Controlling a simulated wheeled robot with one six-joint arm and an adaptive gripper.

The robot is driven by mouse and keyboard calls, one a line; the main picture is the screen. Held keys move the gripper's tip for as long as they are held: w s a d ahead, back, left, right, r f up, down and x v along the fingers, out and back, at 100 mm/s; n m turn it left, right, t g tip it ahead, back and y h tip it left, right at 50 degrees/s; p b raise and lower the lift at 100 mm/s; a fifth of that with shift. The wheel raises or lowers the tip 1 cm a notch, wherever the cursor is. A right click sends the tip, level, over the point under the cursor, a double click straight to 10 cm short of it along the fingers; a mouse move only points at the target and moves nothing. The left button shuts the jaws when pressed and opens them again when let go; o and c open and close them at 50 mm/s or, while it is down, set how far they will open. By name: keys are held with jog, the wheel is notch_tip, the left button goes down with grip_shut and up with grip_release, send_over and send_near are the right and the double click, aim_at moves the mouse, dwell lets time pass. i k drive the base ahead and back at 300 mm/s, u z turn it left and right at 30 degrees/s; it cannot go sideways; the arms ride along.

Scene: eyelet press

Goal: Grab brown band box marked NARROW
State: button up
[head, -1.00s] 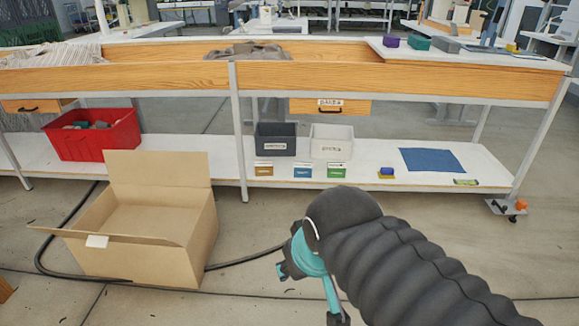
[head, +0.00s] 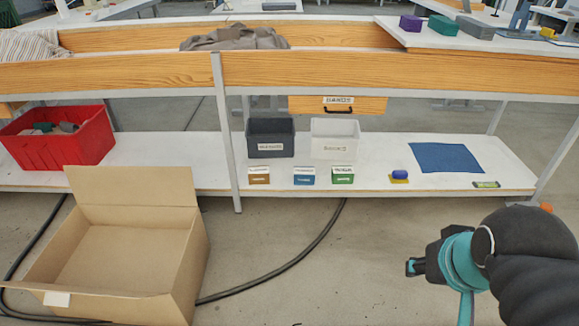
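A small brown box (head: 259,176) with a white label on top stands near the front edge of the lower shelf, just right of a table leg. Its lettering is too small to read. A blue box (head: 304,176) and a green box (head: 342,175), of like size and also labelled, stand in a row to its right. My gripper (head: 412,267) is at the lower right, in front of the shelf and well apart from the boxes. It points left, and its fingers are too small to tell open from shut. I see nothing held in it.
A dark grey bin (head: 271,138) and a white bin (head: 335,139) stand behind the boxes. An open cardboard box (head: 150,285) stands on the floor at left, with a black cable (head: 285,268) near it. A red crate (head: 85,150) is on the shelf at left.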

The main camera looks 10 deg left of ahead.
aim_at(257, 175)
jog(key=u, duration=0.05)
jog(key=i, duration=0.6)
jog(key=u, duration=0.8)
jog(key=i, duration=0.5)
jog(key=u, duration=0.6)
